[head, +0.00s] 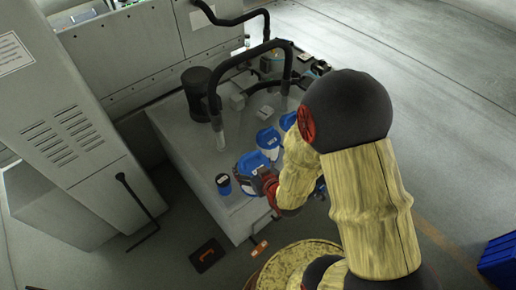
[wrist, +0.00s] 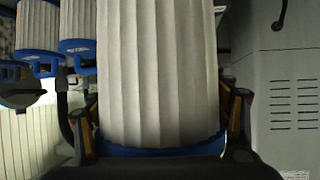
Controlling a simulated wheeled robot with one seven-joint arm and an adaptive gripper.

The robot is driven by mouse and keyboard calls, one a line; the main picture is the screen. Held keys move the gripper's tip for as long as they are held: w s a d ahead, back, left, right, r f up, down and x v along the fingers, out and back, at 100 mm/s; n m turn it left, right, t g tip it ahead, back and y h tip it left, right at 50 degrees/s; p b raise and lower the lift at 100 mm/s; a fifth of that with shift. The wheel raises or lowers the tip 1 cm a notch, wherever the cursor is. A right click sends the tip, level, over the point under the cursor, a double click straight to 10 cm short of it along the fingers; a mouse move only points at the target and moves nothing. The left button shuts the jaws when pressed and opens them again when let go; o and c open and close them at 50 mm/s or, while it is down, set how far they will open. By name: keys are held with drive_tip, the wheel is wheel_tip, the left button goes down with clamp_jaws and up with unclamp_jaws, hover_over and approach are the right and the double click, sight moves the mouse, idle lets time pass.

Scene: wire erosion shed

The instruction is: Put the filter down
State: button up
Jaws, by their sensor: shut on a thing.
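My gripper (head: 266,183) is shut on a filter, above the front part of the grey tabletop (head: 188,140). The held filter (wrist: 158,75) is a white pleated cylinder with a blue end cap, filling the middle of the wrist view between my fingers (wrist: 160,125). In the head view its blue end (head: 250,162) shows beside my gripper, and the rest is mostly hidden. I cannot tell whether it touches the top. Two similar filters stand near it, one (head: 268,139) just behind and one (head: 288,121) partly behind my arm.
A black cylinder (head: 200,88) and black hoses (head: 247,55) stand further back. A grey cabinet (head: 65,125) is at left. A blue crate (head: 497,260) is on the floor at right.

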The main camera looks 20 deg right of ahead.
drive_tip(key=shift+w+a+f+b, duration=0.1)
drive_tip(key=shift+w+f+b, duration=1.65)
drive_tip(key=shift+w+f, duration=1.6)
drive_tip(key=shift+w+a+f+b, duration=0.1)
drive_tip(key=shift+w+f+b, duration=1.6)
drive_tip(key=shift+w+f, duration=1.6)
drive_tip(key=shift+w+r, duration=0.25)
drive_tip(key=shift+f, duration=0.15)
drive_tip(key=o, duration=2)
drive_tip(key=shift+s, duration=0.1)
drive_tip(key=shift+c, duration=0.2)
